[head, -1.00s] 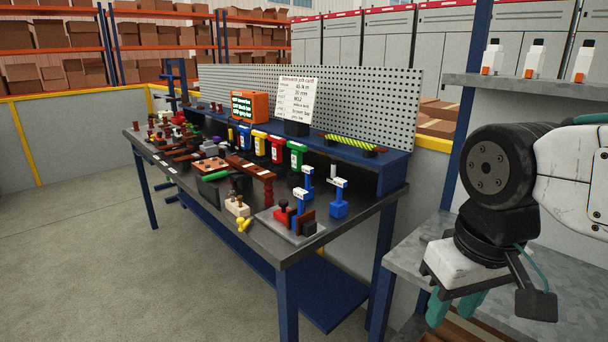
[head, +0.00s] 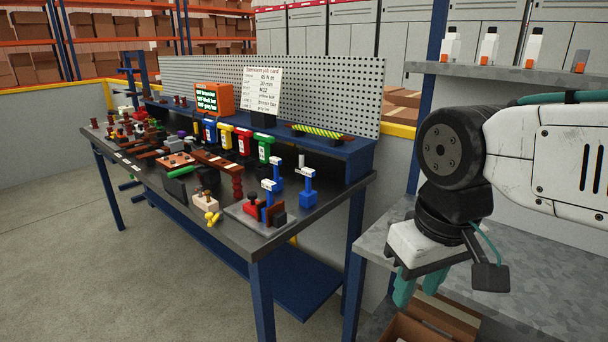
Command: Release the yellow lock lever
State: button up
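A small yellow lever (head: 212,218), likely the lock lever, sits at the front edge of the dark workbench (head: 228,237). It is beside a beige block (head: 206,202) with dark knobs. It is too small to tell its exact position or whether it is latched. My gripper (head: 419,286) hangs at the right with its teal fingers pointing down. The fingers look apart, with nothing seen between them. It is well to the right of the lever, in front of the grey side table, and touches nothing that I can see.
A grey plate with a red and blue clamp fixture (head: 268,210) stands right of the lever. A grey side table (head: 385,240) and open carton (head: 425,325) are near my arm. The floor at left is clear.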

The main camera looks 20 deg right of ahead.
aim_at(215, 216)
jog(key=u, duration=0.75)
jog(key=i, duration=1.2)
jog(key=z, duration=0.35)
